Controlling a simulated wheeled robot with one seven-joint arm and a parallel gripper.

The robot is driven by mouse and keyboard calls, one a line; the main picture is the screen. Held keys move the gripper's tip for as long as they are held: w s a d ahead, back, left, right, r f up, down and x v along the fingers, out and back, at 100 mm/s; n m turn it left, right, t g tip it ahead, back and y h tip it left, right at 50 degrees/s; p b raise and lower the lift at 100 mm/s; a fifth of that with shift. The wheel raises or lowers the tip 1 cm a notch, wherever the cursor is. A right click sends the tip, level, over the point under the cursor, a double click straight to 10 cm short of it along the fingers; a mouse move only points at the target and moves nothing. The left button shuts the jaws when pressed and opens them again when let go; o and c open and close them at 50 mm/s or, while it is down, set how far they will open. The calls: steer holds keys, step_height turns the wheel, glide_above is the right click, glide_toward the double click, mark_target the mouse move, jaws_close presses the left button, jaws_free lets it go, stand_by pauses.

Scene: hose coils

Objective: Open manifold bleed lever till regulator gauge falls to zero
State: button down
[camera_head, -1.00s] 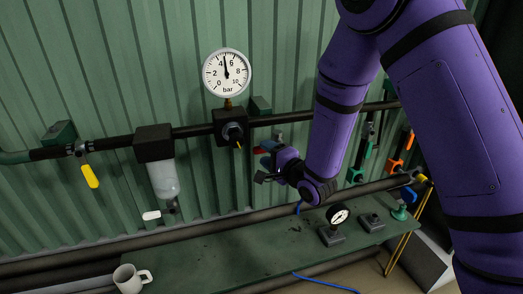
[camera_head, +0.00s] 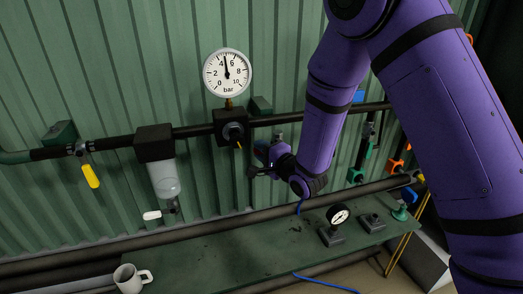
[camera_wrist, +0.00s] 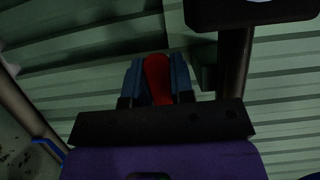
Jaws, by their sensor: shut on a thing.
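The regulator gauge (camera_head: 227,72) is a round white dial marked in bar, on the pipe along the wall. Its needle points almost straight up, near 5. The red lever (camera_wrist: 157,80) stands between the two blue fingers of my gripper (camera_wrist: 156,72) in the wrist view, with a finger on each side. My gripper (camera_head: 260,160) is shut on it, below the pipe and right of the black regulator block (camera_head: 231,126). In the head view the lever is hidden by my gripper.
A yellow lever (camera_head: 90,176) hangs at left, beside a clear filter bowl (camera_head: 164,180) with a white-handled drain. Coloured fittings (camera_head: 396,166) hang at right, near my arm.

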steer(key=shift+f, duration=0.1)
steer(key=shift+w+d+f+n+g+h, duration=0.1)
steer(key=shift+d+f+n+g+h, duration=0.25)
steer(key=shift+f+n+h, duration=0.7)
steer(key=shift+w+d+f+n+g+h, duration=0.15)
steer(key=shift+d+f+n+h, duration=0.3)
steer(key=shift+n, duration=1.25)
steer(key=shift+w+d+f+n+g+h, duration=0.1)
steer(key=shift+d+f+n+g+h, duration=0.25)
steer(key=shift+f+n+h, duration=0.7)
steer(key=shift+r+n+y, duration=0.2)
steer(key=shift+n+y, duration=0.2)
steer(key=shift+y, duration=0.05)
steer(key=c, duration=1)
jaws_free()
